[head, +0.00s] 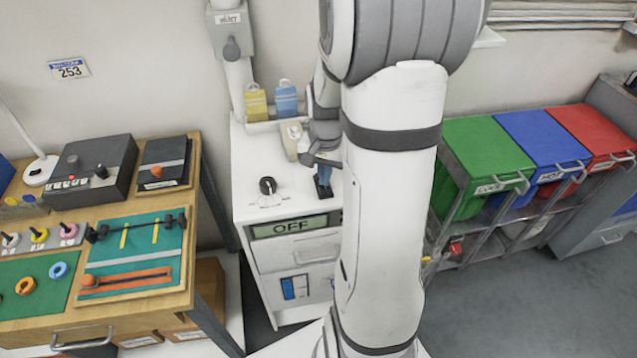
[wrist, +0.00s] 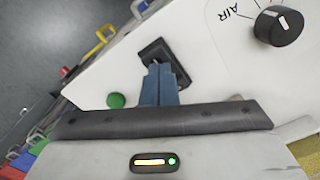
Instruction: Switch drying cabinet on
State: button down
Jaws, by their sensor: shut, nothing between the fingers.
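The drying cabinet (head: 287,212) is a white unit in the middle of the head view, its top partly hidden by my arm. Its front display (head: 290,227) reads OFF. A black knob (head: 268,186) sits on its top; it also shows in the wrist view (wrist: 279,27), beside the word AIR. My gripper (head: 323,180) is shut and empty, with blue fingers pointing down. In the wrist view the fingertips (wrist: 160,70) are at a dark rectangular switch plate (wrist: 152,50), covering part of it. I cannot tell whether they touch it, nor its position.
A green button (wrist: 116,100) is beside the plate. Yellow and blue tags (head: 256,104) stand at the cabinet's back, near a white VENT pipe (head: 238,75). A wooden workbench (head: 190,215) with controls is left; green, blue and red bins (head: 485,150) are right.

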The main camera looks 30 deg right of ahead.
jog(key=shift+f+b, duration=0.45)
jog(key=shift+f, duration=0.15)
jog(key=shift+r+p, duration=2.6)
jog(key=shift+r, duration=1)
jog(key=s+a+r+n+t, duration=0.3)
jog(key=s+a+r+n, duration=0.6)
jog(key=s+a+r, duration=0.3)
jog(key=shift+s+a, duration=0.55)
jog(key=shift+a, duration=0.15)
